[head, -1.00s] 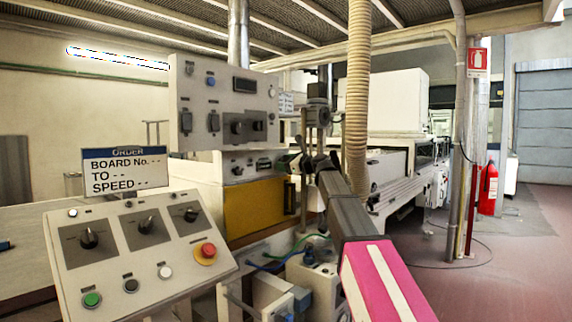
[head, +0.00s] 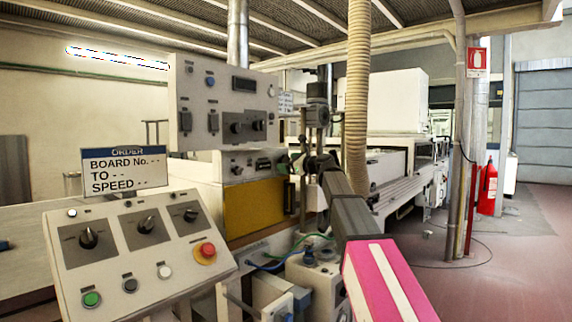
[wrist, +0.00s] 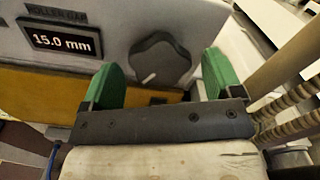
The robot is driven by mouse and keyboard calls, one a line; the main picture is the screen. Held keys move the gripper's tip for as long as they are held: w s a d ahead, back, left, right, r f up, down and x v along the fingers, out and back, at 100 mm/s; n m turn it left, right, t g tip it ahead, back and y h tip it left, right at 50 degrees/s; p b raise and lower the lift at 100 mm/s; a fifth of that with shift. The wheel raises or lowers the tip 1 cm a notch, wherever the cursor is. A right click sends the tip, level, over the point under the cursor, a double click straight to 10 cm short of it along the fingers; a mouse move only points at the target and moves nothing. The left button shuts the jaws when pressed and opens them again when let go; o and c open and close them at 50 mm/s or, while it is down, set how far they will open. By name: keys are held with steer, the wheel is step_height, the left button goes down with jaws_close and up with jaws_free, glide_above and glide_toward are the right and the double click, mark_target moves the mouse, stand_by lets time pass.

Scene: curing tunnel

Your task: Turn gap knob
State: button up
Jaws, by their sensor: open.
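The gap knob (wrist: 160,60) is a dark round knob with a white pointer mark on a light grey panel. The mark points to the lower left in the wrist view. A black display (wrist: 62,39) left of it reads 15.0 mm. My gripper (wrist: 165,72) has two green fingers, spread open. In the wrist view the knob shows between them, and I cannot tell whether they touch it. In the head view my gripper (head: 292,163) is at the right end of the panel above the yellow front, and the knob there is hidden or too small to make out.
A slanted control console (head: 140,250) with several knobs and a red emergency button (head: 206,251) stands at the left. A taller grey panel (head: 226,105) stands above the machine. A ribbed hose (head: 357,100) hangs beside my arm. Open floor (head: 510,260) lies at the right.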

steer(key=v, duration=0.9)
steer(key=shift+s, duration=0.1)
